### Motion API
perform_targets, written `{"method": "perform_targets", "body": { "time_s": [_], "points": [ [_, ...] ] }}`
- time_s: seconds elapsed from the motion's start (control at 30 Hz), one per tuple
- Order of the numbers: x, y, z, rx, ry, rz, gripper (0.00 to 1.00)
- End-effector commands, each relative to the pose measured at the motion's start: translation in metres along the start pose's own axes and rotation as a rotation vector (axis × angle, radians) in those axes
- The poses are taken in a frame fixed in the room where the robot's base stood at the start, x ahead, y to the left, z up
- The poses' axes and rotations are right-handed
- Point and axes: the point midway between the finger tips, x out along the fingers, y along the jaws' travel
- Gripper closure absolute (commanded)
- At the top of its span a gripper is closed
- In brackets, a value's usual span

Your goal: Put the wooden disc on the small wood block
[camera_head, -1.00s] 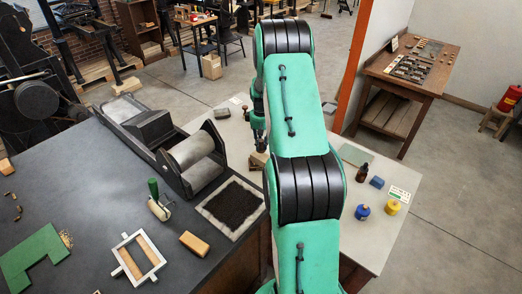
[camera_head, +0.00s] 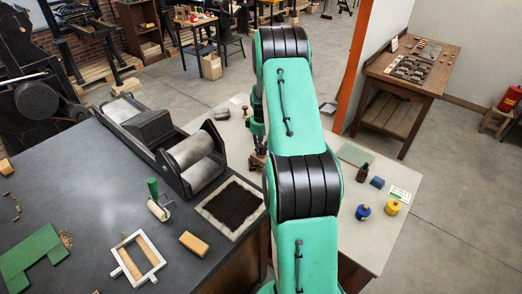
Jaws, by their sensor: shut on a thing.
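My gripper (camera_head: 259,151) shows just left of my green arm, over the pale table. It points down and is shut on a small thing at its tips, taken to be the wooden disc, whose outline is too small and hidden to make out. The small wood block (camera_head: 256,163) stands on the pale table directly below the fingertips. My arm covers the block's right side. Whether the held thing touches the block cannot be told from this view.
The dark press table (camera_head: 80,190) stands at the left.

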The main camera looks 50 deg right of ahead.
Motion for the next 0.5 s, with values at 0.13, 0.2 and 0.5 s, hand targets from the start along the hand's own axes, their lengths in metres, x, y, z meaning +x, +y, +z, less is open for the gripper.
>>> {"method": "perform_targets", "body": {
  "time_s": [0.13, 0.2, 0.5],
  "points": [
    [0.0002, 0.0000, 0.0000, 0.000, 0.000, 0.000, 1.00],
    [0.0017, -0.0001, 0.0001, 0.000, 0.000, 0.000, 1.00],
    [0.0029, -0.0001, 0.0002, 0.000, 0.000, 0.000, 0.59]
  ]
}}
